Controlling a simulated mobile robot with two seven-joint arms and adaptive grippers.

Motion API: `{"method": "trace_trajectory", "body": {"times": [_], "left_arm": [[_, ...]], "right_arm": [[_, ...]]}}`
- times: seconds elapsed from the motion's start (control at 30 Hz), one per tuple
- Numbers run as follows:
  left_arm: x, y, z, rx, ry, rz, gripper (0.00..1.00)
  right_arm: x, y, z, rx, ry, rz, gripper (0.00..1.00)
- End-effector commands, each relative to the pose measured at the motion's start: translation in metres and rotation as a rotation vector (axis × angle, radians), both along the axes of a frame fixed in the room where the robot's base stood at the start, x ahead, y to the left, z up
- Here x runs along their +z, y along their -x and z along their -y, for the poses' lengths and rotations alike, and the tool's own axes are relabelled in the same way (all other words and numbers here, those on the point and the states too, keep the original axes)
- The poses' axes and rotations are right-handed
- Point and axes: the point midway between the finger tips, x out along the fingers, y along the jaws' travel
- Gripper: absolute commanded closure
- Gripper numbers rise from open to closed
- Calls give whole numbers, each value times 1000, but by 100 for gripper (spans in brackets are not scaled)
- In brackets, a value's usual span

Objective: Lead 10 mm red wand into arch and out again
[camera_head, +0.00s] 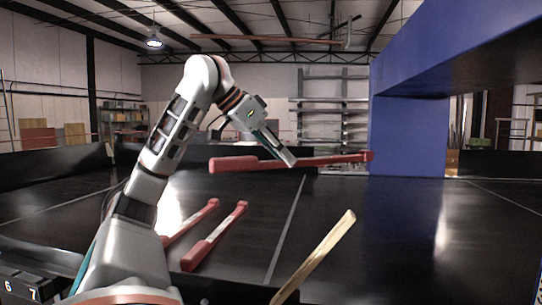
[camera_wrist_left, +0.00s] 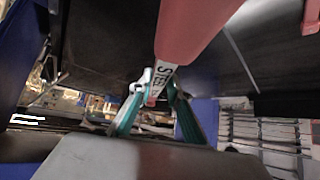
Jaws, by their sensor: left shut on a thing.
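My left gripper (camera_head: 286,158) is shut on a red wand (camera_head: 235,164) and holds it roughly level above the dark belt. The wand's thick handle points left and its thin end points right. In the left wrist view, the teal fingers of the left gripper (camera_wrist_left: 153,98) close around the wand (camera_wrist_left: 190,28) near a white label with dark letters, partly hidden. The blue arch (camera_head: 405,135) stands at the right. The wand's right tip overlaps the arch's post in the head view; I cannot tell whether they touch. My right gripper is not in view.
Two more red wands (camera_head: 190,224) (camera_head: 216,236) lie on the black conveyor belt (camera_head: 330,215) at the left. A pale wooden stick (camera_head: 318,255) slants up from the bottom edge. The belt between it and the arch is clear.

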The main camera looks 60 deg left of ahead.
Motion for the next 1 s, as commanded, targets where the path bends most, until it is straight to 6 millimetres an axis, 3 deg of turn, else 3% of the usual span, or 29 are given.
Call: {"method": "trace_trajectory", "body": {"times": [1.0], "left_arm": [[0, -96, 87, -1, 0, 0, 100]], "right_arm": [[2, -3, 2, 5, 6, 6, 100]]}}
